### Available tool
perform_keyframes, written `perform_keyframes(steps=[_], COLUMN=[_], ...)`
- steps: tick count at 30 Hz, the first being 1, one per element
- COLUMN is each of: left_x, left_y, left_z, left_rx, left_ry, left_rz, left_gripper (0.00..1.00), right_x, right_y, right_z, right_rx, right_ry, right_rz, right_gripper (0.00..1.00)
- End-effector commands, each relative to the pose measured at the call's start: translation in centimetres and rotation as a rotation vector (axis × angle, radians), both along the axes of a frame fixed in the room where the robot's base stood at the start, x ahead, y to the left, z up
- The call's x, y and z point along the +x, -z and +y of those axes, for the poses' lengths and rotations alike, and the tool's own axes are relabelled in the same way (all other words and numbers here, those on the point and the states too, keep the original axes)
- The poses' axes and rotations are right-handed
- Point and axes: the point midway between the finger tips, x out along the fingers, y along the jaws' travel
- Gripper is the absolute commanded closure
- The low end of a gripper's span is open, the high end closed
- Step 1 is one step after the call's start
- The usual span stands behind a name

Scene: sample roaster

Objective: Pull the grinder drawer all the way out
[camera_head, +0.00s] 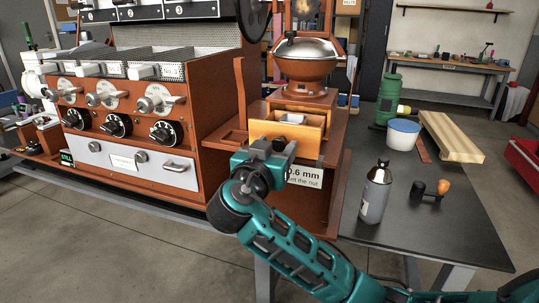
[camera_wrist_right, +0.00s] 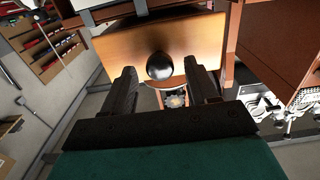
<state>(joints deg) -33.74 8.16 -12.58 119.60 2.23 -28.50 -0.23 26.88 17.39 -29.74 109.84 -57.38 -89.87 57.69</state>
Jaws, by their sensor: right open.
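The grinder (camera_head: 306,69) has a copper-coloured bowl on top and a wooden body. Its wooden drawer (camera_head: 308,140) stands at least partly out, with its open top and a small grey item (camera_head: 292,118) inside showing. In the right wrist view the drawer front (camera_wrist_right: 112,48) carries a round black knob (camera_wrist_right: 160,66). My right gripper (camera_head: 278,147) is in front of the drawer and hides the knob in the head view. Its two dark fingers are open, one on each side of the knob, with gaps between. My left gripper is not in view.
A copper-coloured roaster (camera_head: 130,100) with knobs and levers stands left of the grinder. A label (camera_head: 304,177) is below the drawer. On the dark table (camera_head: 430,220) are a grey bottle (camera_head: 374,197), a wooden-handled tool (camera_head: 431,190), a white-and-blue tub (camera_head: 403,134) and boards (camera_head: 451,137).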

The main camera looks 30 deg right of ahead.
Motion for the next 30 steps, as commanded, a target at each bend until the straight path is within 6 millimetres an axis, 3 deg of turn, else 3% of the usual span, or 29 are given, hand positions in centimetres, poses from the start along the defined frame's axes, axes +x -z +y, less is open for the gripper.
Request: perform_keyframes(steps=[18,30], left_x=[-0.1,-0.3], left_y=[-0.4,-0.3], left_z=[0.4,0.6], left_rx=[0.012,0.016], left_ry=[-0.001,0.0], left_rz=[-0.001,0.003], left_gripper=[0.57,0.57], right_x=[-7.3,-8.2], right_y=[0.0,0.0], right_z=[8.6,9.7], right_rx=[0.004,0.001], right_ry=[-0.003,-0.001], right_rz=[0.002,0.001], right_gripper=[0.42,0.42])
